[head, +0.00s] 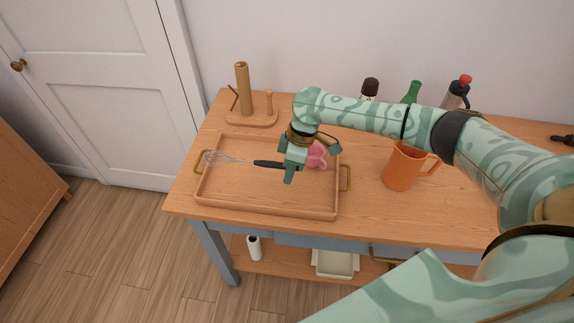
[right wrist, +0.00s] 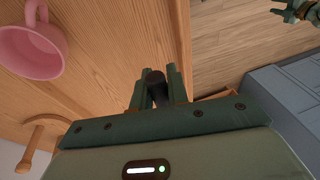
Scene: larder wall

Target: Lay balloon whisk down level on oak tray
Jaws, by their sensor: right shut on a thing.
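The balloon whisk has a wire head (head: 225,158) pointing left and a black handle (head: 267,163). My right gripper (head: 289,172) is shut on the handle, whose dark end (right wrist: 155,86) shows between the fingers in the right wrist view. The whisk looks close to level over the oak tray (head: 265,210), its wires near the tray's left side. I cannot tell whether it touches the tray. The tray has a raised rim and brass handles at both ends. My left gripper seems to be the teal one (right wrist: 292,12) at the top right of the right wrist view; its jaws are unclear.
A pink mug (head: 317,156) stands just behind my right gripper and also shows in the right wrist view (right wrist: 32,48). An orange jug (head: 402,170) stands right of the tray. A wooden holder (head: 243,95) and several bottles stand behind. The tray's front half is clear.

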